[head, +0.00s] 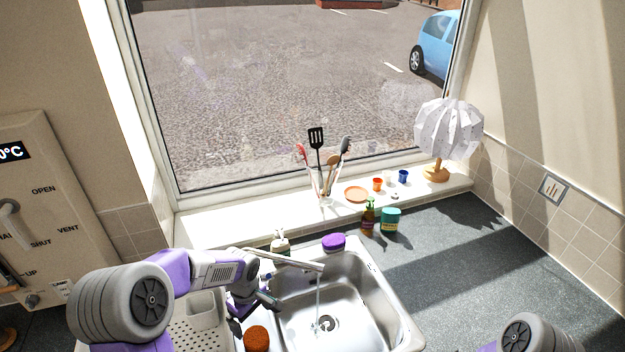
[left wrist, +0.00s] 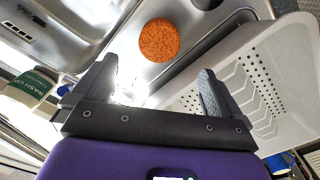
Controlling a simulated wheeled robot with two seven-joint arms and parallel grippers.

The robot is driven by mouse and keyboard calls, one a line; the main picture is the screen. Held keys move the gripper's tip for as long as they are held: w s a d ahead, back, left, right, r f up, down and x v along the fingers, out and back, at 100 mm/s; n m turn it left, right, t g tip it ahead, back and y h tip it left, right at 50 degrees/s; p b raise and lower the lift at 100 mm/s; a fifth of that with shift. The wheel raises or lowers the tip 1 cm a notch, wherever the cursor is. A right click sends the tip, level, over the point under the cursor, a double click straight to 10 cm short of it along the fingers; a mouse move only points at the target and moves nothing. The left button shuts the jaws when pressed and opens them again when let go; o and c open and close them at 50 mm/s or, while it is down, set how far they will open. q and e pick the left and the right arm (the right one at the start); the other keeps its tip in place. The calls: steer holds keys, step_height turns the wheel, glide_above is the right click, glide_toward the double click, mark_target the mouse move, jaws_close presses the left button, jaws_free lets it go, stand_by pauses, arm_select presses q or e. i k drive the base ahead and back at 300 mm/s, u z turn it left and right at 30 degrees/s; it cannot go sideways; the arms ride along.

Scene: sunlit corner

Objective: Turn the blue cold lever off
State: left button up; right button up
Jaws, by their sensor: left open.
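In the head view the tap spout (head: 290,260) reaches over the steel sink, and a thin water stream (head: 318,298) falls from it into the basin. My left gripper (head: 256,304) is at the left side of the sink, below the spout. In the left wrist view its two fingers (left wrist: 157,75) are apart with nothing held between them. My right gripper is out of view; only part of that arm shows at the lower right.
A round orange-brown scourer (head: 256,338) lies near my left gripper, also in the left wrist view (left wrist: 158,40). A labelled bottle (left wrist: 30,90) stands beside the sink. A purple sponge (head: 333,242), a brown bottle (head: 369,218) and a teal tub (head: 391,219) stand behind. The right counter is clear.

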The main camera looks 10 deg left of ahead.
mark_target(267, 275)
steer(key=k, duration=1)
